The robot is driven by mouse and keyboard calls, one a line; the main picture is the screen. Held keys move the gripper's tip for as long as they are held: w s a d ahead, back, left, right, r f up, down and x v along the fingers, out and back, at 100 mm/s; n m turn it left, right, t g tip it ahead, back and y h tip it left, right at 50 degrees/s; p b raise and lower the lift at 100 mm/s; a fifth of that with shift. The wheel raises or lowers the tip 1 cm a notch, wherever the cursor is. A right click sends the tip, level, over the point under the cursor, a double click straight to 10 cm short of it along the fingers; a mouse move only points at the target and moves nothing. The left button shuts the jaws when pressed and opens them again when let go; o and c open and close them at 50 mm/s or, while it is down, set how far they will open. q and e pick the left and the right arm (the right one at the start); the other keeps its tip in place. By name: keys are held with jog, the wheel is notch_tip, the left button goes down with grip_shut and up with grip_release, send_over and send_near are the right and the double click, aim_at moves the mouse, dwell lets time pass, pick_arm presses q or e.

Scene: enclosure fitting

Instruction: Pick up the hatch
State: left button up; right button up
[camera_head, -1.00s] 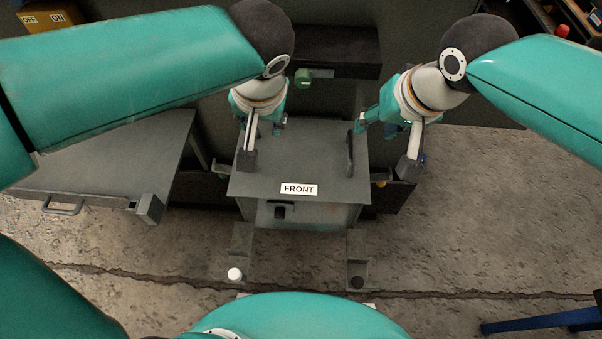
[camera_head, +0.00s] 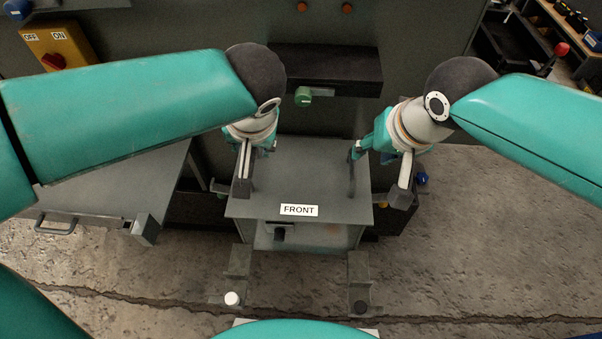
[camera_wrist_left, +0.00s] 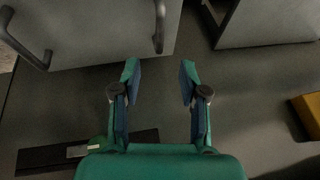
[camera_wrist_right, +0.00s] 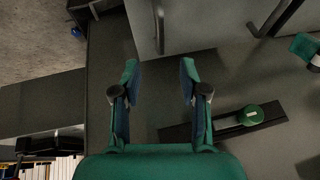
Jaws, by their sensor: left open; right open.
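The hatch (camera_head: 299,180), a flat grey plate with a white FRONT label, lies on a grey box-like stand (camera_head: 318,238). Its right handle (camera_head: 351,182) stands up near the right edge; the left handle is largely hidden by my left arm in the head view. My right gripper (camera_wrist_right: 160,75) is open and empty at the hatch's right side, with a handle (camera_wrist_right: 158,25) just beyond its fingertips. My left gripper (camera_wrist_left: 160,75) is open and empty at the left side. A handle (camera_wrist_left: 160,25) lies just beyond its fingertips, apart from them.
A grey panel-like table (camera_head: 110,195) with a handle is at the left. A dark ledge with a green knob (camera_head: 303,96) is on the wall behind. Two brackets (camera_head: 238,265) stand in front of the stand.

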aim_at(252, 159)
pick_arm(q)
jog(key=x, duration=1.1)
jog(key=shift+w+a+f, duration=0.1)
jog(key=shift+w+f, duration=0.1)
jog(key=shift+f, duration=0.15)
pick_arm(e)
jog(key=x, duration=1.1)
jog(key=shift+w+a+f, duration=0.1)
jog(key=shift+w+f, duration=0.1)
jog(key=shift+f, duration=0.15)
pick_arm(q)
grip_shut()
pick_arm(e)
grip_shut()
pick_arm(q)
jog(key=shift+r, duration=0.1)
pick_arm(e)
jog(key=shift+r, duration=0.1)
